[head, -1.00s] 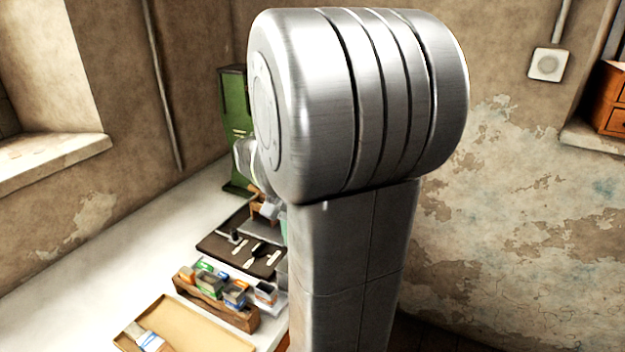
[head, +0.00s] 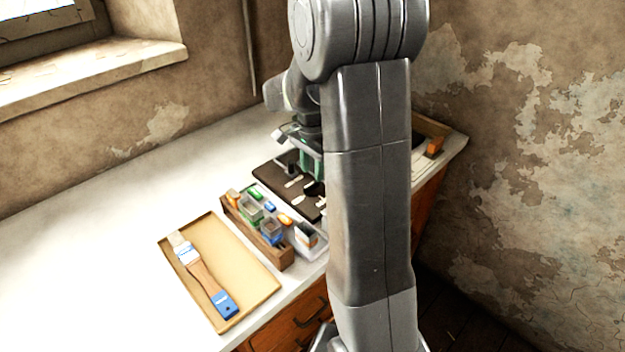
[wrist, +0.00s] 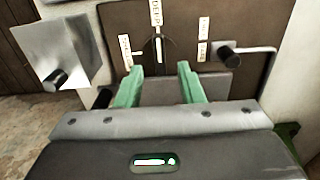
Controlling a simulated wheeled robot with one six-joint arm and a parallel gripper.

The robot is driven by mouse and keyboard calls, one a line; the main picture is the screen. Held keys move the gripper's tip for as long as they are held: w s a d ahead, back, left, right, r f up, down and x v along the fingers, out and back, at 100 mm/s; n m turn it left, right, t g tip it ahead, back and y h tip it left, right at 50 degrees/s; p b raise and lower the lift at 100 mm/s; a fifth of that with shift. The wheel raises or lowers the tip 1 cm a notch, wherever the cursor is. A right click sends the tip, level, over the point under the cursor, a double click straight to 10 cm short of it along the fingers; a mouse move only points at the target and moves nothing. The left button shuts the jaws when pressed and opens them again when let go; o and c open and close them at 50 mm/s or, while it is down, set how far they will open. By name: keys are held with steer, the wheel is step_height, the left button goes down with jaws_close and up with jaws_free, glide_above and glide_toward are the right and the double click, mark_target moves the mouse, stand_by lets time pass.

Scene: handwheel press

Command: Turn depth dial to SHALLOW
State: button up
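In the wrist view, a dark brown panel (wrist: 118,22) carries several white labels. One, the DEEP label (wrist: 155,12), is at the top middle. The depth dial (wrist: 158,46) seems to be the dark round part below it, with a white line running upward toward DEEP. Other labels stand left (wrist: 125,51) and right (wrist: 203,28); their words are too small to read surely. My gripper (wrist: 160,80) has green fingers apart with nothing between them, just below the dial. Its green part shows in the head view (head: 312,165), partly hidden by my arm.
In the wrist view, a black knob on a bent rod (wrist: 230,52) is at right and a metal block with a black knob (wrist: 58,78) at left. The head view shows a tray (head: 255,262) with a brush (head: 203,275) and a wooden box (head: 268,250) of small packets. The left bench is clear.

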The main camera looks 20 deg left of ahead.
mark_target(312, 183)
steer(key=shift+f, duration=2.1)
steer(key=shift+c, duration=0.4)
jaws_close()
